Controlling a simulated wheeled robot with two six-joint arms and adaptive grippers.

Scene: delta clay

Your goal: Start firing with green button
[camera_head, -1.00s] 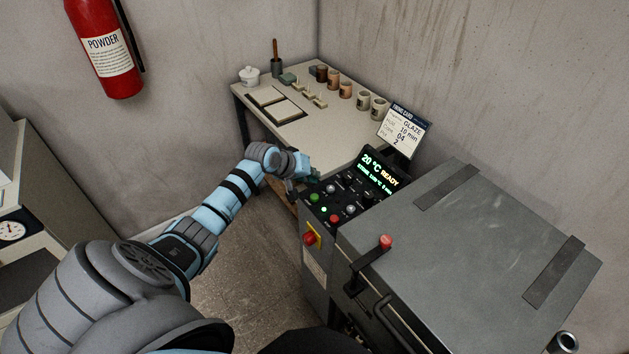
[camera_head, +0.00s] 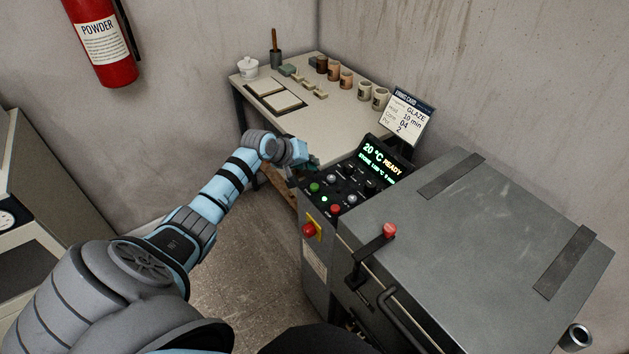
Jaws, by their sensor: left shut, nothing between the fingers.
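The green button (camera_head: 315,187) is on the black control panel (camera_head: 343,192) at the left front of the grey kiln. My right gripper is not in view.
The kiln (camera_head: 480,240) fills the right, with a red-tipped lever (camera_head: 388,232) and a red emergency knob (camera_head: 309,230) on yellow. A firing card (camera_head: 404,117) stands behind the panel. A table (camera_head: 330,130) with cups and tiles stands at the back.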

